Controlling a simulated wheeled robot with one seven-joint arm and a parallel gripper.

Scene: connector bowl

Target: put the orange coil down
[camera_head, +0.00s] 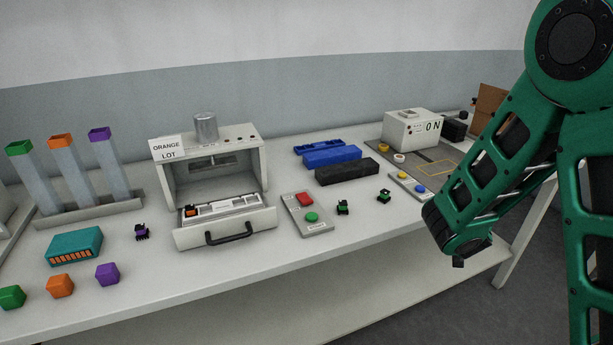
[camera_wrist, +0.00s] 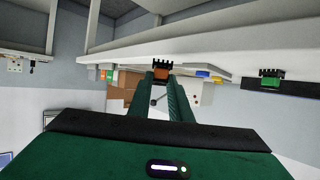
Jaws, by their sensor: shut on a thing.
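An orange coil (camera_wrist: 161,73) with a black toothed top is between the fingertips of my gripper (camera_wrist: 164,84) in the wrist view. The fingers are shut on it. It is in the air near the front edge of the table (camera_wrist: 215,50). In the head view my arm hangs at the right, in front of the table, and the held coil cannot be made out clearly. Another small orange and black coil (camera_head: 191,211) sits at the left end of the open drawer (camera_head: 225,231) of the box labelled ORANGE LOT (camera_head: 212,160).
Green coils (camera_head: 343,207) (camera_head: 384,196) and a purple coil (camera_head: 141,231) stand on the table. A button panel (camera_head: 307,214), blue and black blocks (camera_head: 332,157) (camera_head: 346,172), and a teal box (camera_head: 74,246) stand around.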

